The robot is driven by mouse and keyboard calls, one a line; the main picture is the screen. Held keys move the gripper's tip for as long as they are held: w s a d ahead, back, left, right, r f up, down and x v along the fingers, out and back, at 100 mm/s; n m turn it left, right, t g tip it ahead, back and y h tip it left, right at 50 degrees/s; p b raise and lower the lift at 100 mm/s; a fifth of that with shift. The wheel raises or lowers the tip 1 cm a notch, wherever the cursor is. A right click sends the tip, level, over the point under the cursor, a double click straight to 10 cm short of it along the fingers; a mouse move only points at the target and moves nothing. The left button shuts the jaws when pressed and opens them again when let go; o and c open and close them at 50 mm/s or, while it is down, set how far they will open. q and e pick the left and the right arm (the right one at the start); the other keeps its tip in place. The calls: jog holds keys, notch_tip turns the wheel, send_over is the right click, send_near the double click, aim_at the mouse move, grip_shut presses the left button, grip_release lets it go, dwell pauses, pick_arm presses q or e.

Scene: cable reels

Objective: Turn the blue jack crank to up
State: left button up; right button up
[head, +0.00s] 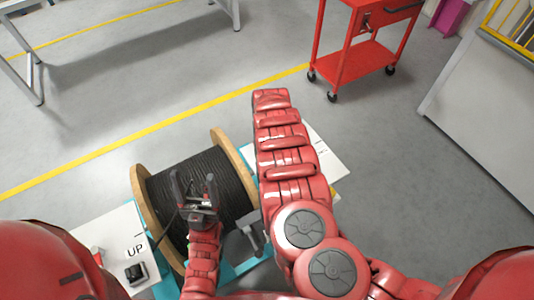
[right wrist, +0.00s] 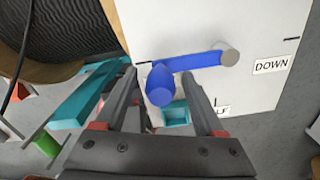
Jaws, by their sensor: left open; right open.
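The blue jack crank (right wrist: 192,62) shows in the right wrist view, mounted by a grey hub (right wrist: 228,55) on a white panel (right wrist: 255,25). Its arm runs left from the hub to a blue handle (right wrist: 160,88). A DOWN label (right wrist: 271,65) is right of the hub; another label (right wrist: 223,111) is partly hidden by a finger. My right gripper (right wrist: 158,76) is open, with its fingers on either side of the handle; I see no clear grip. In the head view my right arm hides the crank and that gripper. My left gripper (head: 193,178) is open and empty over the reel.
A wooden reel (head: 146,205) of black cable (head: 205,165) sits on a teal stand (head: 232,270). A white panel marked UP (head: 115,228) is at its left. A red cart (head: 350,62) stands at the back, a grey table (head: 25,60) back left. Floor between is clear.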

notch_tip(320, 180, up, 17)
jog(key=shift+r, duration=0.2)
dwell(0.7)
